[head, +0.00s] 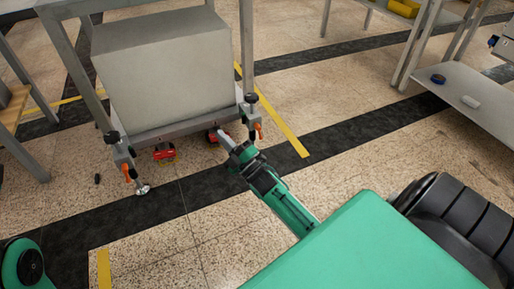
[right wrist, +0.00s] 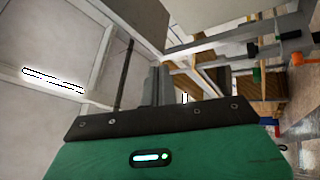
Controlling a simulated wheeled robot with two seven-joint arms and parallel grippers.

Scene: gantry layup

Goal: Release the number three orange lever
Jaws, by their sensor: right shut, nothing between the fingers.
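Two small orange levers show in the head view, one on the left post foot (head: 127,173) and one on the right post foot (head: 258,130) of the grey frame. No number is readable on either. My right gripper (head: 226,142) is shut and empty, low in front of the frame, to the left of the right lever and apart from it. Its closed fingers (right wrist: 156,87) also show in the right wrist view. A small orange piece (right wrist: 256,75) is to their right there; I cannot tell which lever it is. My left gripper is out of view.
A large grey block (head: 165,75) sits on the frame's low shelf. Red items (head: 164,151) lie beneath it. A dark peg-like piece (head: 97,179) lies on the floor at left. A grey shelf (head: 470,95) stands at right. Open floor lies between.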

